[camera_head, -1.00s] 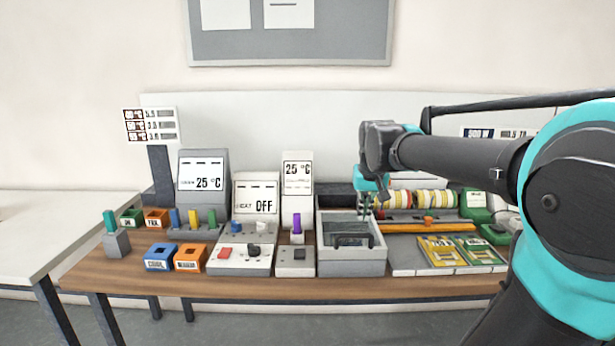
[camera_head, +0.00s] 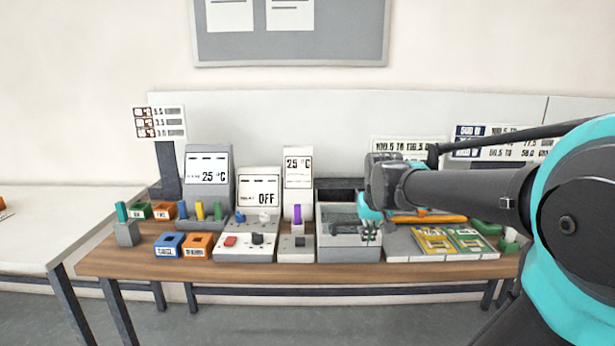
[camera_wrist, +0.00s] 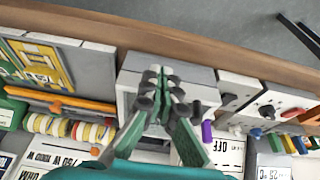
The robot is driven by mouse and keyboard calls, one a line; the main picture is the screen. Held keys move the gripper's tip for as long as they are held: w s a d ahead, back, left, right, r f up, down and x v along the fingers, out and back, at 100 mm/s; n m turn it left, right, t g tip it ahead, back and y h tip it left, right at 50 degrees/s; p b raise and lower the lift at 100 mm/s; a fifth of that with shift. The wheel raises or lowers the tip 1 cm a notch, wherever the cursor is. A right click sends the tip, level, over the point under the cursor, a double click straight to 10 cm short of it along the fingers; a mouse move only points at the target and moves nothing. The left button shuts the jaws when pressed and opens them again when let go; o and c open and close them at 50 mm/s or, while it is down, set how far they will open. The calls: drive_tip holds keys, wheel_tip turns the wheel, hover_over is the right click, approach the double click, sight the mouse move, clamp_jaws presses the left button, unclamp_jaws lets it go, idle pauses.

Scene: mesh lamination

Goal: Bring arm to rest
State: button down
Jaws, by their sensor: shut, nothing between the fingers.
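My arm reaches in from the right in the head view. My gripper (camera_head: 369,226) hangs over the right part of the grey box with a clear window (camera_head: 348,254) on the wooden table. In the wrist view my gripper (camera_wrist: 160,80) is shut with its fingertips together and nothing between them. It stands over the same grey box (camera_wrist: 128,80) and hides much of its top. I cannot tell the exact height between the fingertips and the box.
Green-and-yellow cards (camera_head: 449,243) lie on a grey board to the right. Left are devices with displays, a purple handle (camera_head: 297,214), a blue box (camera_head: 169,245) and an orange box (camera_head: 196,245). The table's front strip (camera_head: 300,272) is clear.

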drive_tip(key=s+d+f, duration=0.2)
drive_tip(key=s+f, duration=1.3)
drive_tip(key=f, duration=0.2)
drive_tip(key=shift+d+f, duration=0.15)
